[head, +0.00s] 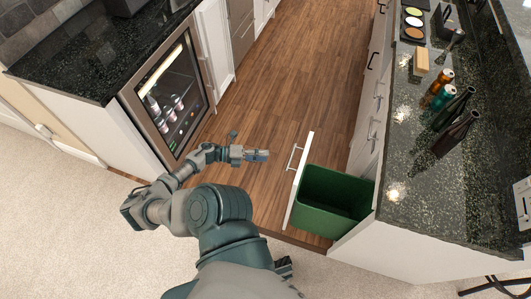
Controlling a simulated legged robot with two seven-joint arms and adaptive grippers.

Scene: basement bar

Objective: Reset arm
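My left arm reaches in from the bottom of the head view and bends out over the wood floor. Its gripper (258,155) points right, toward the pulled-out bin drawer. It is small in the picture, and I cannot tell whether its fingers are open or shut. I see nothing held in it. It appears in front of the drawer's white front (301,180) in the picture, with a gap between them. My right gripper does not show.
A green bin (333,203) sits in the open drawer. The dark counter (405,200) at right holds several bottles (456,132), cans (443,90) and a tan block (421,62). A glass-door fridge (172,100) stands left. The wood floor (290,85) between is clear.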

